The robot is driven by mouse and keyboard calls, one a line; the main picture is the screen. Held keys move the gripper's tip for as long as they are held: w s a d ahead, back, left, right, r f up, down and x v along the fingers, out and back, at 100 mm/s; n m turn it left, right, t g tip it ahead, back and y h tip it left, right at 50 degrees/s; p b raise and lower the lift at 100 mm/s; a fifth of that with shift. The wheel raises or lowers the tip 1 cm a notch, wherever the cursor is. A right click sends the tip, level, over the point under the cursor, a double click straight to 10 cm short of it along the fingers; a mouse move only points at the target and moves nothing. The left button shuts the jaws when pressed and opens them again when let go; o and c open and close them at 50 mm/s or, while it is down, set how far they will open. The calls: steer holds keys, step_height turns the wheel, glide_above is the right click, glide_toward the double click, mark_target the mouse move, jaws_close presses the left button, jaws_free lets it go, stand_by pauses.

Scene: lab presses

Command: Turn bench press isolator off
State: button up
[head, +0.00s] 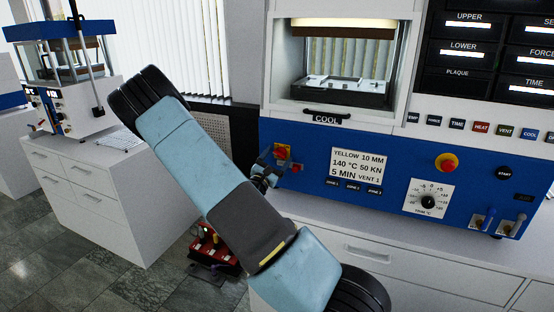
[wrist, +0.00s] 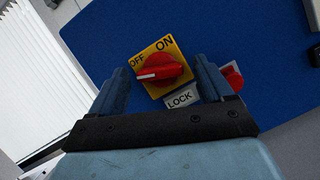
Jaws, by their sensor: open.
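The isolator is a red rotary knob on a yellow plate (wrist: 158,68) marked OFF and ON, on a blue panel. It also shows in the head view (head: 281,152) at the left of the press front. In the wrist view, the knob's white-marked end points left, just below the OFF lettering. A LOCK tab (wrist: 180,98) sits under the plate. My gripper (wrist: 160,66) is open, with one blue finger on each side of the knob; I cannot tell if either touches it. My gripper (head: 264,170) is close to the panel in the head view.
A red part (wrist: 232,75) is right of my right finger. A second press (head: 70,85) stands left. A red box (head: 213,253) lies below my arm.

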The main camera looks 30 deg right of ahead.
steer(key=shift+c, duration=0.5)
steer(key=c, duration=0.9)
steer(key=n+t, duration=0.1)
steer(key=n, duration=0.2)
steer(key=n+t+y, duration=0.1)
steer(key=n+t, duration=0.1)
steer(key=n, duration=0.1)
steer(key=shift+d+n+y, duration=0.1)
steer(key=shift+n+y, duration=0.2)
steer(key=shift+n, duration=0.1)
steer(key=shift+c, duration=0.2)
steer(key=o, duration=1)
steer(key=shift+o, duration=0.2)
steer(key=shift+s, duration=0.1)
steer(key=v, duration=1.3)
steer(key=shift+s+a+f, duration=0.2)
steer(key=shift+a, duration=0.05)
steer(key=shift+r, duration=0.1)
